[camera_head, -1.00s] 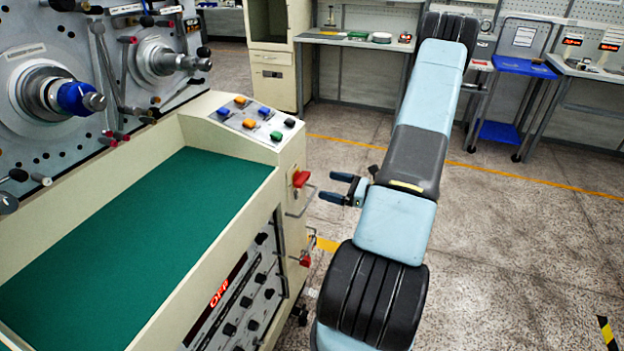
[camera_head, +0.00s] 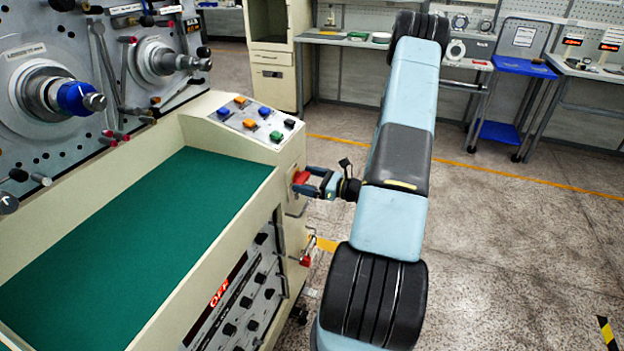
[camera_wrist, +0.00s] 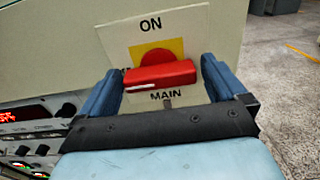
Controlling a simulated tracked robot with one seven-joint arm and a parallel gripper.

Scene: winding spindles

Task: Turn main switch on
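The main switch (camera_wrist: 160,75) is a red handle on a yellow patch of a white plate marked ON and MAIN. Its handle lies roughly horizontal in the wrist view. In the head view the red switch (camera_head: 300,178) is on the cream end face of the machine. My gripper (camera_wrist: 157,82) has its blue fingers spread, one on each side of the handle, with visible gaps. In the head view my gripper (camera_head: 312,183) is at the switch. A red display (camera_head: 220,292) on the machine's front panel reads OFF.
The machine's green-topped bed (camera_head: 140,225) and a sloped button panel (camera_head: 255,120) are left of my gripper. Another red-handled fitting (camera_head: 307,252) sits below the switch. Floor to the right is open, with workbenches (camera_head: 345,40) behind.

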